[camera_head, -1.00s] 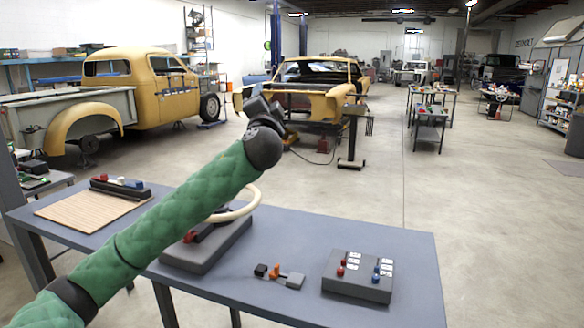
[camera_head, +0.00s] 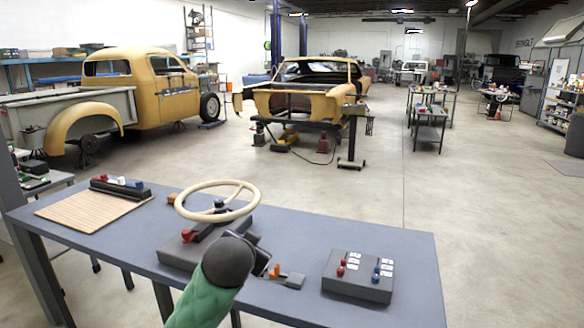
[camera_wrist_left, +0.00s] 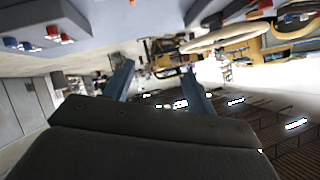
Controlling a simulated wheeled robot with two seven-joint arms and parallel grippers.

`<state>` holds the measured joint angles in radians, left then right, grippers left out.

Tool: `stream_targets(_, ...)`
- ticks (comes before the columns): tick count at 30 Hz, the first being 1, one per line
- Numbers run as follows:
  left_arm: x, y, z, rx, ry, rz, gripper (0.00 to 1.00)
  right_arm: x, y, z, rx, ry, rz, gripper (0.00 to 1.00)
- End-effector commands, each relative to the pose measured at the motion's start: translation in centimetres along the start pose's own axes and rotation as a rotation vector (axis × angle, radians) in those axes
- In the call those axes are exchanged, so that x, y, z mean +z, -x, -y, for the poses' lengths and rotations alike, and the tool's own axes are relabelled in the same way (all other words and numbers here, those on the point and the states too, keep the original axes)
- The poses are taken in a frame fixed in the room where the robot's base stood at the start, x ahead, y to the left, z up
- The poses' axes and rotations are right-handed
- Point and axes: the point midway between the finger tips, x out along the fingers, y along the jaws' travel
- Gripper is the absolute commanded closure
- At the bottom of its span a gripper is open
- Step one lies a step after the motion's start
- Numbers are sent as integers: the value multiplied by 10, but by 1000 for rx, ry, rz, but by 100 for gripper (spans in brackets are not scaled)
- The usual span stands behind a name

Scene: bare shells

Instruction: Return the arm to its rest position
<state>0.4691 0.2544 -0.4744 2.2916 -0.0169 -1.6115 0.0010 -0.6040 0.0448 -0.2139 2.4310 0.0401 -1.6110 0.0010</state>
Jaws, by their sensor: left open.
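My left arm, in a green quilted sleeve, rises from the bottom of the head view. Its gripper (camera_head: 262,262) is at the table's front edge, before the steering wheel base. In the left wrist view the two blue fingers of the left gripper (camera_wrist_left: 157,82) stand apart with nothing between them. That view is tilted and shows the room beyond. The right gripper is in neither view.
The grey table (camera_head: 120,245) holds a cream steering wheel (camera_head: 246,209) on a dark base, a button box (camera_head: 358,276), a small orange-handled lever (camera_head: 276,271) and a wooden mat (camera_head: 85,208).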

Motion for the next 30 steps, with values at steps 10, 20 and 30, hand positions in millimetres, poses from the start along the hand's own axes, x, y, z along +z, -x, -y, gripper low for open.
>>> stream_targets(10,99,16,-43,131,133,107,44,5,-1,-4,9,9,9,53)
stream_targets(20,197,35,-79,194,245,245,44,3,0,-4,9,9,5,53)
stream_targets(30,306,61,-128,251,337,435,44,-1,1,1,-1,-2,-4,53)
